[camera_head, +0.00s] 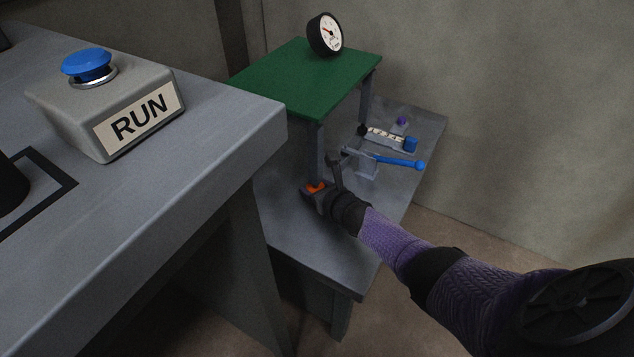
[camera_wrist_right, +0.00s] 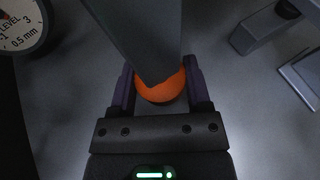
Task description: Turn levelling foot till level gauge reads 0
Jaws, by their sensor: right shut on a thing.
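The orange levelling foot (camera_head: 316,187) sits at the bottom of the near leg of the green-topped stand (camera_head: 300,80). In the right wrist view the orange foot (camera_wrist_right: 160,94) shows around the grey leg (camera_wrist_right: 150,40), which hides part of it. My right gripper (camera_wrist_right: 161,88) is shut on the foot, one finger on each side. In the head view my right gripper (camera_head: 318,194) is low at the leg's base. My left gripper is not in view.
A grey bench with a blue-buttoned RUN box (camera_head: 110,105) fills the left. The table's front is clear.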

